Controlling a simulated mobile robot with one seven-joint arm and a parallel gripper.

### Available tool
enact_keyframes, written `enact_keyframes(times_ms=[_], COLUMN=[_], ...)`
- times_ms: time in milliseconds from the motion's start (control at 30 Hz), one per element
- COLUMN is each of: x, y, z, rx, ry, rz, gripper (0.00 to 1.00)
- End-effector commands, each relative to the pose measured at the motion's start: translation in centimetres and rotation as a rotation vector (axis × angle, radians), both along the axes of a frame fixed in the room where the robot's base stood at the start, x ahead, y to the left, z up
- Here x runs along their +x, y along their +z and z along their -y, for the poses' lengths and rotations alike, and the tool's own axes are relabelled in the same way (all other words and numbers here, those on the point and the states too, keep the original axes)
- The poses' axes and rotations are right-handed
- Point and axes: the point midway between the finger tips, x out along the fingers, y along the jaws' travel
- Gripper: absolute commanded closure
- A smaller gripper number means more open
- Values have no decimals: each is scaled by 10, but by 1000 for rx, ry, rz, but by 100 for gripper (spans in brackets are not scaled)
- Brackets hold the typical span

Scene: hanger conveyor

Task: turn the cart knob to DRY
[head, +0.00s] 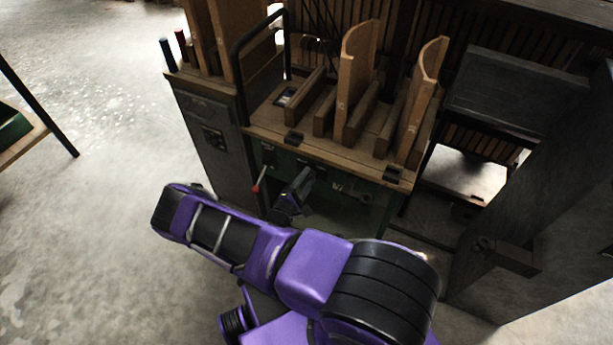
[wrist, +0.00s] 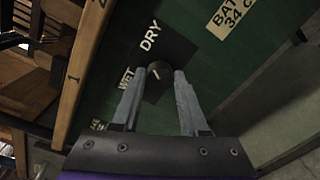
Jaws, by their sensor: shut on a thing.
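The cart knob (wrist: 160,70) is a small dark round knob on a black plate on the cart's green panel (wrist: 205,80). It has a short light mark on its face. In the wrist view the DRY label (wrist: 150,36) is above it and the WET label (wrist: 126,78) is to its left. I cannot tell surely which label the mark points to. My gripper (wrist: 159,76) has one finger on each side of the knob and is shut on it. In the head view my gripper (head: 303,182) reaches the cart's green front, and the knob is hidden there.
The cart top (head: 262,128) carries upright wooden boards (head: 355,75) in slots. A red-tipped lever (head: 257,187) sticks out left of my gripper. A grey cabinet (head: 212,140) stands left of the cart, and a dark panel (head: 540,190) stands at right.

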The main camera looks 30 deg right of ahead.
Motion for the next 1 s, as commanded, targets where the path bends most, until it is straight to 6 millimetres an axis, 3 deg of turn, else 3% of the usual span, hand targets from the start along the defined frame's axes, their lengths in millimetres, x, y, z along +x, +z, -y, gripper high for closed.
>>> enact_keyframes(times_ms=[433, 1000], x=[-1, -1], y=[0, -1], z=[0, 0], rx=[154, 183], ry=[1, 0], rz=[196, 231], gripper=[100, 100])
